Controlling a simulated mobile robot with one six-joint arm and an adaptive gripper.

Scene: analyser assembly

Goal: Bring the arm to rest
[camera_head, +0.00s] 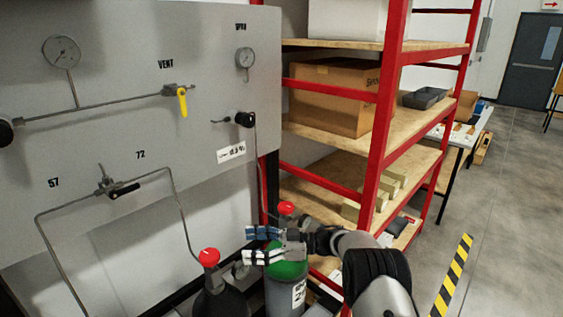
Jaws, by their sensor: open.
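My arm reaches in from the bottom right, and my gripper (248,245) points left at its end. Its two fingers are apart, with nothing visible between them. In the picture it overlaps the top of a gas cylinder with a green shoulder (287,269). I cannot tell whether it touches the cylinder. A red valve cap (286,208) shows just above my gripper. A second, dark cylinder (220,303) with a red cap (209,257) stands to the left.
A grey panel (120,75) with gauges, pipes and a yellow vent handle (182,102) fills the left. A red shelf rack (385,110) holding a cardboard box (335,97) stands behind my arm. Grey floor (500,200) is open at right, with a yellow-black stripe (452,277).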

